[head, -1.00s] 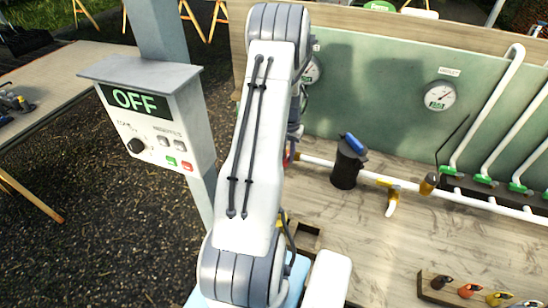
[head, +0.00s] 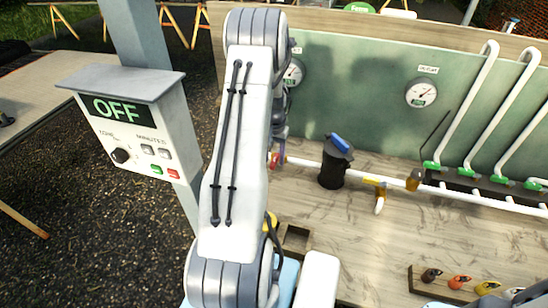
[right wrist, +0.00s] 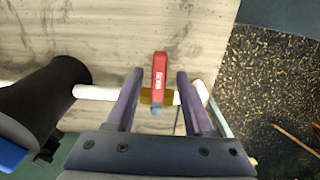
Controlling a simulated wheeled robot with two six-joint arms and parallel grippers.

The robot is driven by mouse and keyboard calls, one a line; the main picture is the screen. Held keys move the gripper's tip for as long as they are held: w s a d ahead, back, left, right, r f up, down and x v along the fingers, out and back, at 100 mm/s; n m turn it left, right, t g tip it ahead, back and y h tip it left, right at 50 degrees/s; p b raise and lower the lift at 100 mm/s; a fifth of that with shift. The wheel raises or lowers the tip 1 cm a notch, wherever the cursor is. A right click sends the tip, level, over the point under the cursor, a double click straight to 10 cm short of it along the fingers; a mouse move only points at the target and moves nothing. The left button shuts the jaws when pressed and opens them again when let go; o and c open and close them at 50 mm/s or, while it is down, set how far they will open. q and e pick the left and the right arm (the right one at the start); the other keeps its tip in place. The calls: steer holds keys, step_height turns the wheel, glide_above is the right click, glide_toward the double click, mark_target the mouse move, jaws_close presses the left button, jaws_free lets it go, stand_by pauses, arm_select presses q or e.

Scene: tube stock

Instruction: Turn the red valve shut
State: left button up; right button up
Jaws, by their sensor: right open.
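The red valve handle (right wrist: 160,72) shows in the right wrist view, lying across the white pipe (right wrist: 98,92) on a brass body (right wrist: 147,96). My right gripper (right wrist: 159,80) is open, with one purple finger on each side of the handle and gaps between. In the head view my right arm hides most of this place; a bit of red (head: 273,160) shows beside the purple fingers (head: 281,148). My left gripper is not in view.
A black filter with a blue handle (head: 334,168) stands on the pipe, right of the valve. Gauges (head: 421,94) sit on the green panel. A control box reading OFF (head: 135,125) stands at the left.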

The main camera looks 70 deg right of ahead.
step_height(320, 180, up, 10)
steer(key=b, duration=0.2)
stand_by(0.7)
